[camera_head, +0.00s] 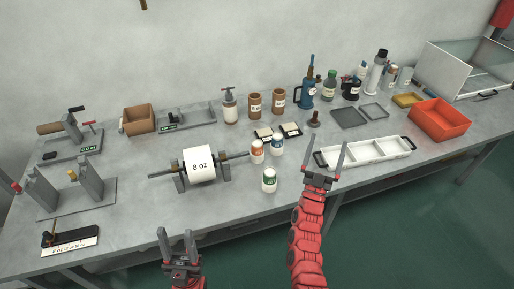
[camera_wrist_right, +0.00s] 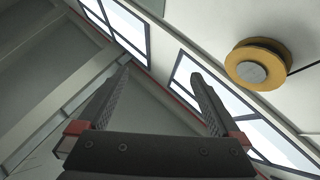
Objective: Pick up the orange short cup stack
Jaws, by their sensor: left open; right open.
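The orange short cup stack (camera_head: 257,152) is a white cylinder with an orange band, standing upright on the table right of the roll marked "8 oz". A similar blue-marked stack (camera_head: 277,145) stands close on its right, and a green-marked stack (camera_head: 269,180) stands nearer the front edge. My right gripper (camera_head: 325,160) is open and empty, fingers pointing up, to the right of the stacks and near the white tray. In the right wrist view the right gripper (camera_wrist_right: 157,95) shows spread fingers with nothing between them. My left gripper (camera_head: 179,240) is open and empty at the table's front edge.
The "8 oz" roll (camera_head: 200,166) sits on a stand with a rod reaching toward the orange stack. A white tray (camera_head: 365,152) lies to the right, an orange bin (camera_head: 440,118) beyond it. Brown jars (camera_head: 255,105) stand behind. The front table strip between the grippers is clear.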

